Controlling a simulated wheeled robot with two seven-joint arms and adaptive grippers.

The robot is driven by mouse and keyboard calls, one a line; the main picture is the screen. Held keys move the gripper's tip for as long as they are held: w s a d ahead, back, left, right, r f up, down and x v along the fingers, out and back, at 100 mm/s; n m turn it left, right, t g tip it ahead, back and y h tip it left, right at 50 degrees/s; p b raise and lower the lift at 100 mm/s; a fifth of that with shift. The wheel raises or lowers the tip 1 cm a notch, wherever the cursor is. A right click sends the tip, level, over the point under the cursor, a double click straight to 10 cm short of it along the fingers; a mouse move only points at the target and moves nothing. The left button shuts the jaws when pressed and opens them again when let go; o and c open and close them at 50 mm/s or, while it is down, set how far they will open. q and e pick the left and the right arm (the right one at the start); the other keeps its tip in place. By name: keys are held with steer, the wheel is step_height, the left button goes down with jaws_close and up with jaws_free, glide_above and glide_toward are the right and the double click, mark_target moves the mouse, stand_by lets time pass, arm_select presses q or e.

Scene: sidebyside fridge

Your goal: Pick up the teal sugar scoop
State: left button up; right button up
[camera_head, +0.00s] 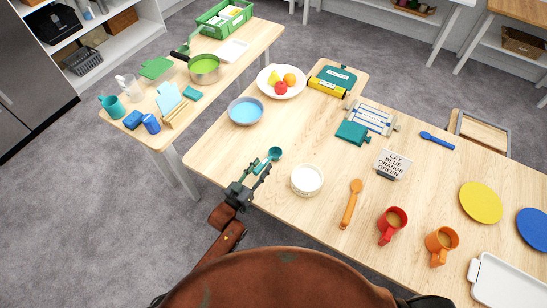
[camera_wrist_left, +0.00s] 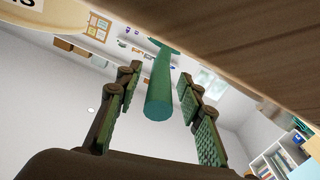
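The teal sugar scoop (camera_head: 275,153) lies near the left front edge of the wooden table, its handle pointing toward my left gripper (camera_head: 256,178). In the left wrist view the scoop's handle (camera_wrist_left: 159,85) points at the camera and sits between the two fingers (camera_wrist_left: 158,100). Gaps show on both sides of the handle, so the gripper is open and not touching it there. The scoop's far end is partly cut off by the top of that view. My right gripper is not in view.
A white round bowl (camera_head: 307,180) stands right of the gripper, with an orange spoon (camera_head: 350,203) beyond it. A blue bowl (camera_head: 245,111) and a fruit plate (camera_head: 282,82) stand behind. In the wrist view, the wooden tabletop (camera_wrist_left: 240,45) slants close across the upper right.

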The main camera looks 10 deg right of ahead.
arm_select(q)
steer(key=c, duration=0.5)
jaws_close()
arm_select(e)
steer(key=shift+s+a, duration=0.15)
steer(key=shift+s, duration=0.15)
arm_select(q)
steer(key=shift+r, duration=0.1)
